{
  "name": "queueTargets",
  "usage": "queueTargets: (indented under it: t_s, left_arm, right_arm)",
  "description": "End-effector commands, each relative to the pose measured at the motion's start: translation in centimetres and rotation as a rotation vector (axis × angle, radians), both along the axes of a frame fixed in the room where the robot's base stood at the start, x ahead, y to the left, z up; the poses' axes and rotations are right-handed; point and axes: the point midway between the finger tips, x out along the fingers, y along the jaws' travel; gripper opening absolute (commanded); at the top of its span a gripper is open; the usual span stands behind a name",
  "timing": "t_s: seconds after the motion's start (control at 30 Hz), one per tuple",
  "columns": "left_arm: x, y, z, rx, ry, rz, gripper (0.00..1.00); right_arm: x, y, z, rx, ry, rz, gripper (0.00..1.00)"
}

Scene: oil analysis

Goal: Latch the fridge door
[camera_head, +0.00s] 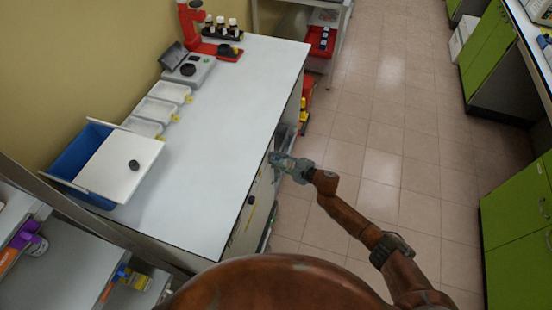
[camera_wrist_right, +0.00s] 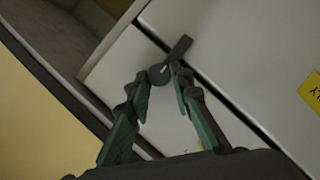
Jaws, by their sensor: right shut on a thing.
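In the wrist view, a dark latch (camera_wrist_right: 160,74) with a round hub and a short flat lever sits on a pale door panel (camera_wrist_right: 125,65). Its lever points up and right, over the dark gap beside a second pale panel (camera_wrist_right: 235,45). My right gripper (camera_wrist_right: 167,78) has its fingertips on either side of the hub and is shut on the latch. In the head view my right gripper (camera_head: 277,160) is at the front face of the cabinet (camera_head: 255,195) under the white counter. The latch is too small to make out there. My left gripper is not in view.
The counter (camera_head: 225,130) carries a blue bin (camera_head: 75,155) with a white lid, white trays (camera_head: 160,108), a scale (camera_head: 188,70) and a red stand (camera_head: 190,20). Open tiled floor (camera_head: 380,170) lies to the right, with green cabinets (camera_head: 515,220) beyond.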

Motion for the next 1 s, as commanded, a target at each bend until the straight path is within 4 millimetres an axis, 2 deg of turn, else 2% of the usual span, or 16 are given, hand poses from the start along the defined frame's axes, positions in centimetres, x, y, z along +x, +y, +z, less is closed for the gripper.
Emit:
queueTargets:
  t_s: [0.2, 0.7, 0.73, 1.0]
  left_arm:
    - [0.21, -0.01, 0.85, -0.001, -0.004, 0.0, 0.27]
    - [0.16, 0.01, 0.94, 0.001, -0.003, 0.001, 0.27]
    - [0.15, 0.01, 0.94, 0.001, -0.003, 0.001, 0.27]
    - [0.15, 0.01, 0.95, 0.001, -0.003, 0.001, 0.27]
  right_arm:
    - [0.06, -0.08, 0.1, 0.018, 0.058, -0.001, 0.0]
    - [0.05, -0.05, -0.04, 0.024, 0.076, -0.001, 0.0]
    - [0.05, -0.05, -0.04, 0.024, 0.076, -0.001, 0.21]
    - [0.05, -0.01, 0.01, 0.025, 0.075, 0.0, 0.38]
